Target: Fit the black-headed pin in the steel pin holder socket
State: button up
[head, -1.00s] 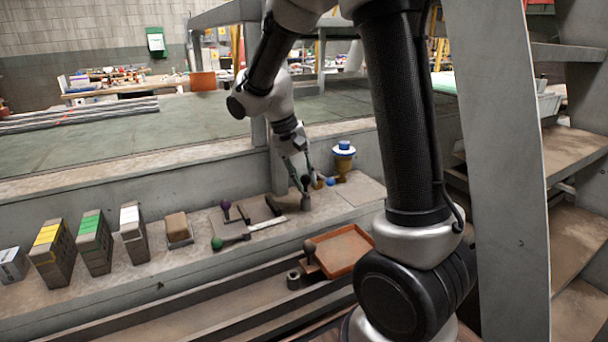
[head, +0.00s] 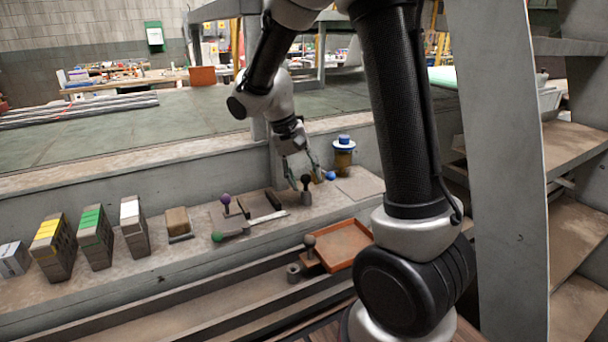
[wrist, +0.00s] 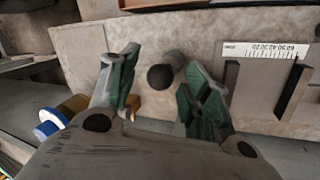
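The black-headed pin (head: 305,180) stands upright in the steel pin holder socket (head: 306,198) on the ledge, as far as the head view shows. In the wrist view its round black head (wrist: 160,77) sits between my fingers, with a grey cylinder (wrist: 173,59) just beyond it. My gripper (head: 303,173) is open, with one finger on each side of the head. In the wrist view my gripper (wrist: 160,66) shows clear gaps to the head on both sides. The pin's seated depth is hidden.
A purple-headed pin (head: 225,201) and a green-headed piece (head: 217,237) are left of the socket. A blue ball (head: 330,176) and a blue-capped amber container (head: 343,158) are close on the right. An orange tray (head: 338,262) and a hollow steel cylinder (head: 293,272) sit lower in front.

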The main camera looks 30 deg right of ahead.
jog(key=v, duration=1.2)
jog(key=shift+w, duration=0.1)
jog(key=s+d+n+t+y, duration=0.1)
jog(key=s+d+n+t, duration=0.1)
jog(key=s, duration=0.9)
jog(key=s+d+r+n+t+y, duration=0.1)
jog(key=s+d+n+t+y, duration=0.1)
jog(key=s, duration=0.9)
jog(key=shift+d+r+t, duration=0.25)
jog(key=shift+d+t, duration=0.45)
jog(key=shift+t, duration=0.1)
